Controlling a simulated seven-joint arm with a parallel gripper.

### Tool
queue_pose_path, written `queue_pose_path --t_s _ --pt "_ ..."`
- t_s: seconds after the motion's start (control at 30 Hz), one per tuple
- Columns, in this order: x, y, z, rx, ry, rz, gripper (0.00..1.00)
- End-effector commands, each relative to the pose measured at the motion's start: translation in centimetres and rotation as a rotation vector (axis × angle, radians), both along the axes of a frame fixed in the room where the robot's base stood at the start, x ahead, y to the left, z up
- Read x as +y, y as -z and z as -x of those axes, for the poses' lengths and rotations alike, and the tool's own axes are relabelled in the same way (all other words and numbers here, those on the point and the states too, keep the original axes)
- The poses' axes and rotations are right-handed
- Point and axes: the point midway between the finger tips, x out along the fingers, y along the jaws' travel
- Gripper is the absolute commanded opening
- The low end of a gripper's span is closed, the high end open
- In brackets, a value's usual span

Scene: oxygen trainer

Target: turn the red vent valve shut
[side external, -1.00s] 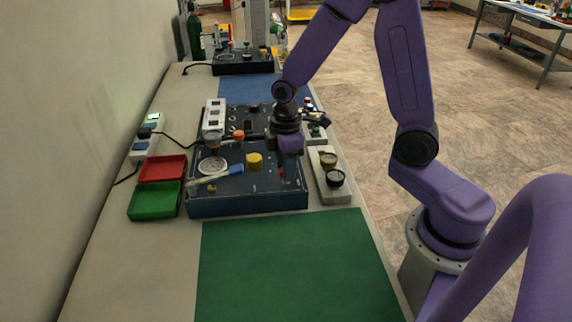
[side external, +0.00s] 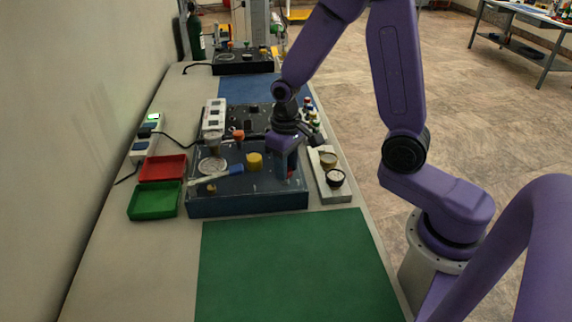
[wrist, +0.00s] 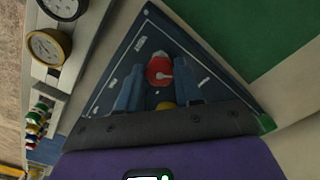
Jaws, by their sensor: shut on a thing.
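The red vent valve (wrist: 158,71) is a round red knob with a pale pointer on the sloping dark blue panel (side external: 240,203). In the wrist view it sits between the tips of my two blue fingers. My gripper (wrist: 157,76) is shut on the valve. In the side view my gripper (side external: 289,174) is down at the right part of the panel. It hides most of the valve (side external: 291,174) there, and only a bit of red shows.
A yellow knob (side external: 254,161), a blue-handled lever (side external: 236,169) and a round gauge (side external: 211,165) are left of my gripper. A pale block with two gauges (side external: 327,192) stands close on the right. Red (side external: 163,168) and green (side external: 142,201) trays lie left. The green mat (side external: 290,270) is bare.

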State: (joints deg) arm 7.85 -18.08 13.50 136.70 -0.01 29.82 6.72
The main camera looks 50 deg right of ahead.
Motion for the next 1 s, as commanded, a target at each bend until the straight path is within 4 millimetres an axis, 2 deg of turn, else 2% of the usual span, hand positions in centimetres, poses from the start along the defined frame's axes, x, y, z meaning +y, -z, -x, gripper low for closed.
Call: queue_pose_path --t_s 0.5,1.0 --pt "0.03 -0.11 -0.10 -0.003 0.435 -0.001 0.04" --pt "0.05 -0.11 -0.12 -0.004 0.597 -0.001 0.04"
